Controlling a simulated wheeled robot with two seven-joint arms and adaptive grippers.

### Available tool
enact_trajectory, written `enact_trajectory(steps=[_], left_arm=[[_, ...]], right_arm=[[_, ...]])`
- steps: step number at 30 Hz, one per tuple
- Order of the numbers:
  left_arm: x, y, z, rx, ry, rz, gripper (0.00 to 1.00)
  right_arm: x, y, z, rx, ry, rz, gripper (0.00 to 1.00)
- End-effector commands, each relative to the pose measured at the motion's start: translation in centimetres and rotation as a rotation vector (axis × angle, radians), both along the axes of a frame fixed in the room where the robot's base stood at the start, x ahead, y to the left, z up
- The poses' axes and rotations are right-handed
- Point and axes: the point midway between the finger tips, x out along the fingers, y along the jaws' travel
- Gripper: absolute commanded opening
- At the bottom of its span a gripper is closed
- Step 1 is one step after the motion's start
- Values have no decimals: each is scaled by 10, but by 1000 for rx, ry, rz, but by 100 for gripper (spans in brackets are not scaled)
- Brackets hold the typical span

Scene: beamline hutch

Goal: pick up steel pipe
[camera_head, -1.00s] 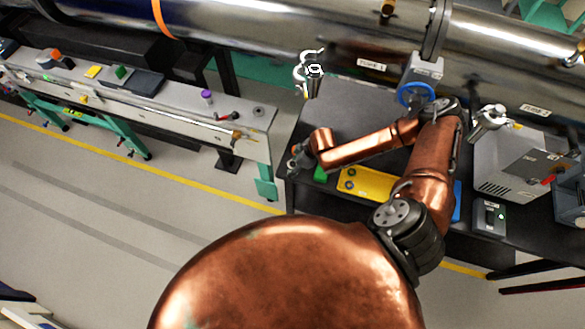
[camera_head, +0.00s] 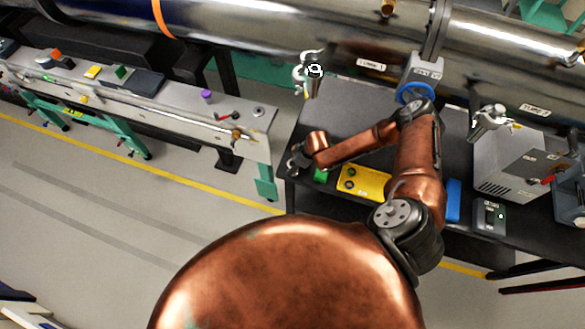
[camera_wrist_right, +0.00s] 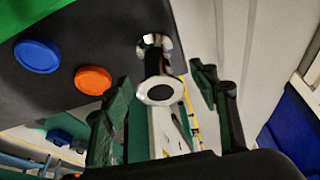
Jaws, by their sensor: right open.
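In the right wrist view, a shiny steel piece with a round, ring-like end (camera_wrist_right: 160,92), which looks like the steel pipe, shows between my right gripper's two dark green fingers (camera_wrist_right: 165,88). The fingers are apart on either side of it, and I see no grip on it. A chrome disc with a dark middle shows just above it. In the head view my right gripper (camera_head: 295,162) is at the left edge of the black table (camera_head: 335,105). I cannot make out the pipe there. My left gripper is not in view.
A blue disc (camera_wrist_right: 37,56) and an orange disc (camera_wrist_right: 93,80) lie near the pipe. A grey box (camera_head: 512,165) stands farther right. Floor lies left of the table.

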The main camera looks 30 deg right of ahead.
Motion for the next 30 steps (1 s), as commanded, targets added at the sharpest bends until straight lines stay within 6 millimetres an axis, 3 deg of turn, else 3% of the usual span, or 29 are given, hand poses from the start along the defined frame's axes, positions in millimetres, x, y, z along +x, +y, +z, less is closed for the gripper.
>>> enact_trajectory(steps=[22, 30], left_arm=[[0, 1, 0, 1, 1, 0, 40], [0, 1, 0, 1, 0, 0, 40]], right_arm=[[0, 0, 1, 0, -1, 1, 7], [0, 0, 1, 0, -1, 1, 4]])
